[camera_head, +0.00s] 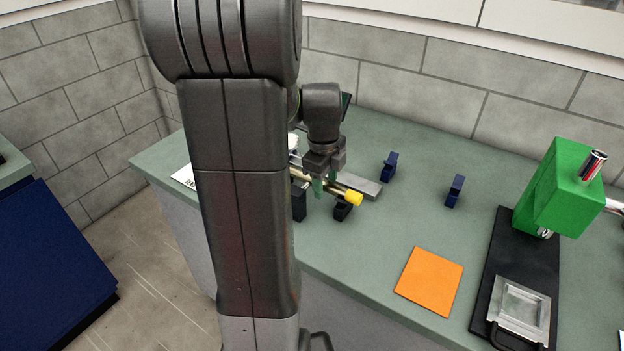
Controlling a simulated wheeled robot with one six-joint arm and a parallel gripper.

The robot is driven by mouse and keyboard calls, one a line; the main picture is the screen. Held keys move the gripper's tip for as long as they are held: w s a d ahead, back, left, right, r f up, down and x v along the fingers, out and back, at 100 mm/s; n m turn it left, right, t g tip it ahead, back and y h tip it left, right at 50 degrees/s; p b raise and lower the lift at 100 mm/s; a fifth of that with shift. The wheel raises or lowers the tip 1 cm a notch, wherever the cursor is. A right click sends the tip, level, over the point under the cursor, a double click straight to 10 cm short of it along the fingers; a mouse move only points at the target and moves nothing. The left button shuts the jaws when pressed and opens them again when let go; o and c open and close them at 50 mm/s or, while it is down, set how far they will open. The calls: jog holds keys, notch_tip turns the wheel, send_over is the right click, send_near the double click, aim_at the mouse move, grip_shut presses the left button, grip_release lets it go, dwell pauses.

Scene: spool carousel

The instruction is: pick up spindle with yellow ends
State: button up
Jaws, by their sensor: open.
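The spindle (353,197) lies across low dark supports on the green-grey counter. Its near end is a yellow cap and its shaft is brass-coloured; its far end is hidden behind my arm. My gripper (322,186) points down over the spindle's shaft, left of the yellow cap. It is open, with its fingers close around or beside the shaft; I cannot tell whether they touch it. A black support (342,211) stands under the shaft near the yellow end.
Two blue holders (389,167) (454,191) stand empty to the right. A grey flat bar (361,184) lies behind the spindle. An orange square (430,280) lies near the front edge. A green machine (558,190) on a black base stands at right. A wall bounds the counter behind.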

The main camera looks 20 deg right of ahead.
grip_shut()
jog(key=shift+r, duration=0.15)
dwell(1.3)
